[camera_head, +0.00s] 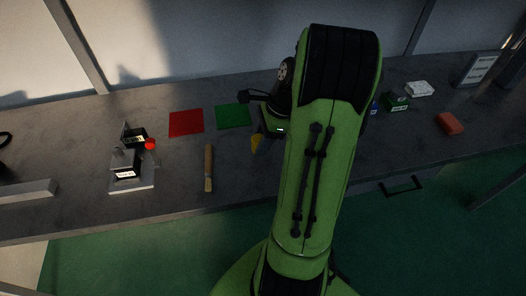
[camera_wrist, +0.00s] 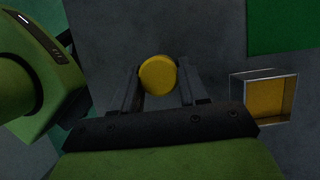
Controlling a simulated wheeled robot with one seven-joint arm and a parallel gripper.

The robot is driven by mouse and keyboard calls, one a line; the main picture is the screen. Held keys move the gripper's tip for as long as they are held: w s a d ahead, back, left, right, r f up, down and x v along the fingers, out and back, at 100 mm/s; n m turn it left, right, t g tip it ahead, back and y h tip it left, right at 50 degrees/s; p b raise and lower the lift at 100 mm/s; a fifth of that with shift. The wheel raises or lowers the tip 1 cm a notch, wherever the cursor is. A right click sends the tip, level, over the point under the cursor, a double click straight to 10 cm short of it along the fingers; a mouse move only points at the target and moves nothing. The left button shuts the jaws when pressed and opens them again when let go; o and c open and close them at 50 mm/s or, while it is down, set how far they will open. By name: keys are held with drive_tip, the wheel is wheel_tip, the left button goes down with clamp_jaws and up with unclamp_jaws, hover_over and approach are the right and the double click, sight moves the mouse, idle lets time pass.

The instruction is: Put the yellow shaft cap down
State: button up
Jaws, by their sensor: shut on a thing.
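The yellow shaft cap (camera_wrist: 158,75) is a round yellow piece between the two fingers of my gripper (camera_wrist: 157,84) in the wrist view. The fingers are shut on it from both sides. The grey bench top shows behind it; I cannot tell how far the cap is above the bench. In the head view my arm hides most of the gripper and its surroundings. A small yellow patch (camera_head: 257,143) shows beside my arm there; I cannot tell which thing it is.
An open square box with yellow inside (camera_wrist: 275,98) stands right of the fingers. A green mat (camera_head: 234,116) and red mat (camera_head: 186,122) lie flat. A wooden-handled tool (camera_head: 208,168) and small press (camera_head: 131,171) are at left. A reddish block (camera_head: 449,123) is at right.

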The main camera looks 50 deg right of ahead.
wheel_tip(320, 180, down, 3)
drive_tip(key=shift+f+b, duration=0.1)
drive_tip(key=shift+b, duration=0.35)
drive_tip(key=o, duration=1)
